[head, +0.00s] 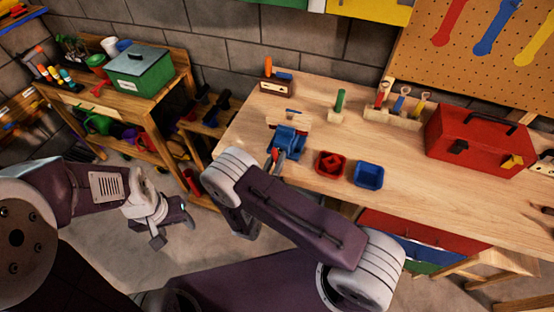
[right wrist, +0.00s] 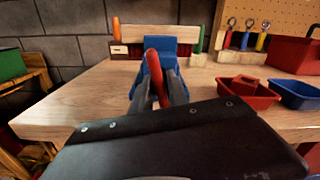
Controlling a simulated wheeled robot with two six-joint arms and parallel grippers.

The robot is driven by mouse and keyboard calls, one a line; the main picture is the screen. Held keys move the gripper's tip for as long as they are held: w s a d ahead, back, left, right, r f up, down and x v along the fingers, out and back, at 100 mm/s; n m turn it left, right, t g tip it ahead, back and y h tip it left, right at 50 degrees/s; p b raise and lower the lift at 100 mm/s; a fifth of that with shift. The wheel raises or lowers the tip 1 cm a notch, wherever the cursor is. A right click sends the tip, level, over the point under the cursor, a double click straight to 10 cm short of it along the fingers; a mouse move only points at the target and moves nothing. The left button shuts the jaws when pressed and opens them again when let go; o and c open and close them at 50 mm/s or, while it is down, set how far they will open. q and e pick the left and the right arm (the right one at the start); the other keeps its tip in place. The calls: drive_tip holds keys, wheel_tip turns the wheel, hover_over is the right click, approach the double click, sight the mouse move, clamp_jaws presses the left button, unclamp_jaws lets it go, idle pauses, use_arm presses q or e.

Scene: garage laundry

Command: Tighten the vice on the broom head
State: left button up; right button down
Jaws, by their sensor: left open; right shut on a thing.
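The blue vice (head: 291,141) stands at the front left edge of the wooden workbench, and it also shows in the right wrist view (right wrist: 168,68). A pale wooden bar, apparently the broom head (head: 301,121), lies across the vice's jaws; any gap there is too small to tell. The vice's red handle (right wrist: 157,78) points toward me. My right gripper (right wrist: 158,98) is shut on this red handle, its dark fingers either side of it; my forearm partly covers it in the head view. My left gripper (head: 173,232) is open and empty, low over the floor, left of the bench.
A red tray (head: 331,164) and a blue tray (head: 368,174) sit just right of the vice. A red toolbox (head: 470,138), a tool rack (head: 392,118) and a screwdriver block (head: 276,87) stand farther back. A green box (head: 140,72) sits on the left shelf.

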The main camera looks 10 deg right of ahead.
drive_tip(key=shift+f, duration=0.1)
drive_tip(key=c, duration=1.4)
unclamp_jaws()
drive_tip(key=shift+c, duration=0.2)
drive_tip(key=shift+s+a, duration=0.1)
drive_tip(key=b+v, duration=0.2)
drive_tip(key=v, duration=0.7)
